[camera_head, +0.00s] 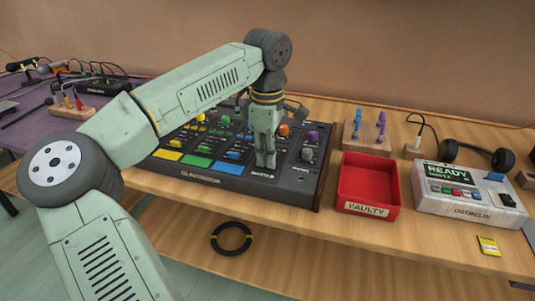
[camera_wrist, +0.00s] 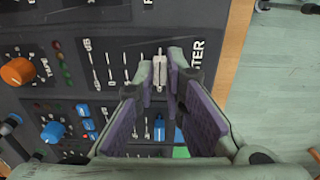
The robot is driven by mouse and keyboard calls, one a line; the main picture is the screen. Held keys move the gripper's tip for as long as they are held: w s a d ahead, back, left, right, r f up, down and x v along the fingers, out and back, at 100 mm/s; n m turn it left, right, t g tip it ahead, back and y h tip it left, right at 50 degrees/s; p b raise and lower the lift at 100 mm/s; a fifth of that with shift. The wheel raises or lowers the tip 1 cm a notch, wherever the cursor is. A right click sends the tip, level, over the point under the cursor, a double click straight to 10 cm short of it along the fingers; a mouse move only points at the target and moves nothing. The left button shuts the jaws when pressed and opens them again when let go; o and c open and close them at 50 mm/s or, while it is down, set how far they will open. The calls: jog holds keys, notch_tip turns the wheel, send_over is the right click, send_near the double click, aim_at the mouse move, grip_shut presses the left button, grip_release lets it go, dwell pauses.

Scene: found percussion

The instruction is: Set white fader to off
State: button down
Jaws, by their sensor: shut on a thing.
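The white fader (camera_wrist: 160,70) shows in the wrist view between my fingertips, on the dark mixer panel beside lettering of which "STER" is readable. My gripper (camera_wrist: 160,76) is shut on it, one finger on each side. In the head view my gripper (camera_head: 265,163) points down at the right front part of the mixer (camera_head: 233,183), and hides the fader there. Slot lines with small marks run beside the fader. I cannot tell which end of its slot is off.
On the mixer are an orange knob (camera_wrist: 18,71), a blue knob (camera_wrist: 52,131) and several coloured pads. To the right stand a red tray (camera_head: 368,209) labelled FAULTY, a white device (camera_head: 455,207) reading READY, and headphones (camera_head: 480,153). A wooden holder (camera_head: 357,142) stands behind.

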jog(key=shift+s+f, duration=0.1)
jog(key=shift+s, duration=0.15)
jog(key=c, duration=1.7)
grip_release()
jog(key=shift+a, duration=0.1)
jog(key=shift+o, duration=0.2)
notch_tip(320, 180, up, 12)
